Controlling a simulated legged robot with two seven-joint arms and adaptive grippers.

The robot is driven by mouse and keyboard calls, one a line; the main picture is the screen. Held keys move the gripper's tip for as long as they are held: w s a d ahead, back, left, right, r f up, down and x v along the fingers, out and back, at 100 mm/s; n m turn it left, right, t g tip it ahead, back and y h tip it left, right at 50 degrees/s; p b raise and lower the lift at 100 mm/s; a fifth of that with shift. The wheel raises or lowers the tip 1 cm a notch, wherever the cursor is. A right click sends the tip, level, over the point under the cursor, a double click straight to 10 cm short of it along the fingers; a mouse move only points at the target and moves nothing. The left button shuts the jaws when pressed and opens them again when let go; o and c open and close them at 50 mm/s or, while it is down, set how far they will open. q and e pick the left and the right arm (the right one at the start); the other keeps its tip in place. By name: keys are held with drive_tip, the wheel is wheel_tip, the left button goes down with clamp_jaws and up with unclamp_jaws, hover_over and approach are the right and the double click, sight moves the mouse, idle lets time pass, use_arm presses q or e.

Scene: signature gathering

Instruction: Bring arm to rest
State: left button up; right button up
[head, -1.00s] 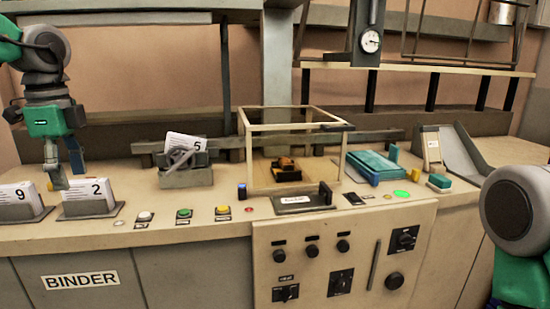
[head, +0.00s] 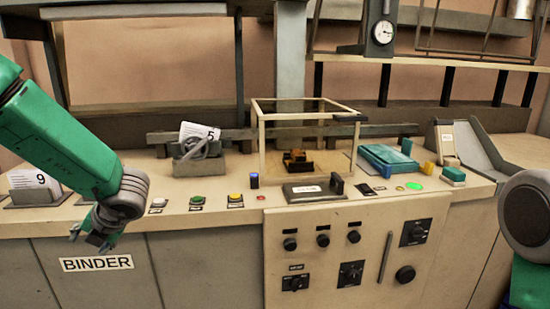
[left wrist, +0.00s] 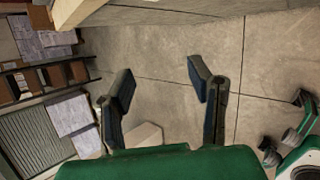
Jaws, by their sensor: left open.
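My left arm comes in from the left in the head view, and its gripper (head: 92,236) hangs in front of the bench's front face, just above the BINDER label (head: 97,263). In the left wrist view the two fingers of my left gripper (left wrist: 165,92) are spread apart with nothing between them, over bare floor. My right arm shows only as a rounded grey and green part at the right edge of the head view. My right gripper is out of view.
The bench top (head: 225,185) holds a card stand marked 9 (head: 38,187), a holder with card 5 (head: 198,160), coloured buttons, a clear-sided frame box (head: 305,110) and a teal tray (head: 388,158). The floor (left wrist: 165,50) below the left gripper looks clear. Shelves with papers (left wrist: 70,115) stand at left in the wrist view.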

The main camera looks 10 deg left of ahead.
use_arm(q)
drive_tip(key=s+d+f+m+t+h+b, duration=0.1)
drive_tip(key=s+d+f+m, duration=0.15)
drive_tip(key=f+m, duration=0.5)
drive_tip(key=s+d+f+m+t+h, duration=0.1)
drive_tip(key=s+d+f+m+t, duration=0.1)
drive_tip(key=d+f+m, duration=0.35)
drive_tip(key=s+d+f+m+t+h+b, duration=0.1)
drive_tip(key=s+d+f+m, duration=0.1)
drive_tip(key=f+m, duration=0.65)
drive_tip(key=s+d+f+m+g+h+b, duration=0.1)
drive_tip(key=s+d+f+m+g+h, duration=0.1)
drive_tip(key=s+d+f+m, duration=0.3)
drive_tip(key=s+d+f+m+g+h, duration=0.3)
drive_tip(key=s+d+f+m+h, duration=0.1)
drive_tip(key=s+m, duration=0.9)
drive_tip(key=s+d+f, duration=0.1)
drive_tip(key=s, duration=0.3)
drive_tip(key=shift+s+b, duration=0.35)
drive_tip(key=shift+w+f, duration=0.1)
drive_tip(key=shift+w, duration=0.05)
